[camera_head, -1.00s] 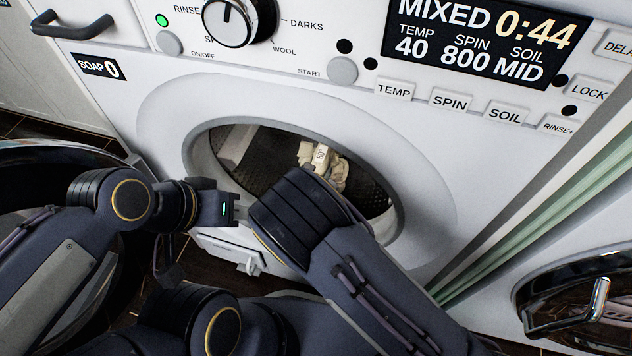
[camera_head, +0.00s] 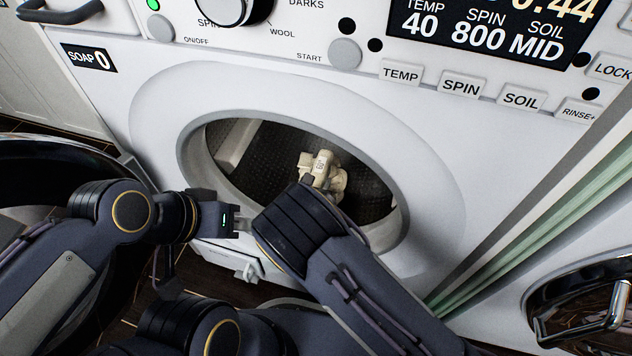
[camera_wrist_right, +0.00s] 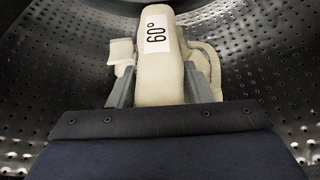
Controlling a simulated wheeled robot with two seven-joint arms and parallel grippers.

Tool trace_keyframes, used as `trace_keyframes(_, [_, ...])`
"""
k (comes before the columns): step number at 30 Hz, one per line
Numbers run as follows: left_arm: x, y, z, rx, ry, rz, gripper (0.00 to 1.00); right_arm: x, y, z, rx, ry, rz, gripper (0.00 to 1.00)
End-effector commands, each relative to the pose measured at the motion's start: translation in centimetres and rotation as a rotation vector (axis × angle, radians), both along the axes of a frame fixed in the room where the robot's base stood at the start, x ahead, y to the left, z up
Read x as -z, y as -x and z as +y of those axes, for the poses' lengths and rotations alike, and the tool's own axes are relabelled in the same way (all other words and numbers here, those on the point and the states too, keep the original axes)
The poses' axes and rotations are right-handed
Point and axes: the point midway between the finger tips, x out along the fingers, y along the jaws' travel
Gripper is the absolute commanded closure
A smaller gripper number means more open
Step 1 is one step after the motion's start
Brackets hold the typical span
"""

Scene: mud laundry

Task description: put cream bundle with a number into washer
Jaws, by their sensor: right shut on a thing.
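The cream bundle (camera_head: 325,172) is inside the drum of the washer (camera_head: 100,104), seen through its round opening. In the right wrist view the cream bundle (camera_wrist_right: 160,82) carries a white label reading 60°. My right gripper (camera_wrist_right: 163,92) is shut on it, with one finger on each side. In the head view my right forearm reaches into the opening and mostly hides that gripper. My left gripper (camera_head: 242,222) is outside, in front of the lower left of the opening. Its fingers are small and partly hidden behind the right arm, so their gap is unclear.
The perforated drum wall (camera_wrist_right: 45,92) surrounds the bundle. The round door rim (camera_head: 192,165) encircles my right arm. A control panel with a display (camera_head: 490,30) is above. A second machine's round door (camera_head: 590,305) stands at the lower right, and a dark round door is at the left.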

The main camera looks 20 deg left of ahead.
Motion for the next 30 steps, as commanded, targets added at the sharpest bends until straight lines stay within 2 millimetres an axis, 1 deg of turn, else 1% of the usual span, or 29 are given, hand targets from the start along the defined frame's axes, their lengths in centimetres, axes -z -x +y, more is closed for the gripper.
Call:
trace_keyframes(5, [0.7,0.0,0.0,0.000,0.000,0.000,0.64,0.6,0.0,0.0,0.000,0.000,-0.001,0.82])
trace_keyframes(8, [0.7,0.0,0.0,0.000,0.000,0.000,0.64,0.6,0.0,0.0,0.000,0.000,-0.001,0.82])
trace_keyframes(9, [0.6,0.0,0.0,0.000,0.000,0.000,0.64,0.6,0.0,0.0,0.000,0.000,0.000,0.53])
trace_keyframes(14, [0.6,0.0,0.0,0.000,0.000,0.000,0.64,0.6,0.0,0.0,0.000,0.000,0.000,0.33])
trace_keyframes(23, [0.4,0.0,0.0,0.000,0.000,0.000,0.64,0.4,0.0,0.0,0.000,0.000,0.000,0.33])
trace_keyframes(26, [-0.4,0.0,0.0,0.000,0.000,0.000,0.64,-0.5,0.0,0.0,0.000,0.000,0.000,0.33])
trace_keyframes(28, [-1.4,0.0,0.0,0.000,0.000,0.000,0.64,-1.5,0.0,0.0,0.000,0.000,-0.001,0.33])
trace_keyframes(29, [-1.3,0.0,0.0,0.000,0.000,0.000,0.64,-1.3,0.8,0.1,-0.002,0.000,0.001,0.33])
trace_keyframes(30, [-1.6,0.0,0.0,0.000,0.000,0.000,0.64,-1.6,1.6,0.2,-0.003,0.001,0.001,0.33])
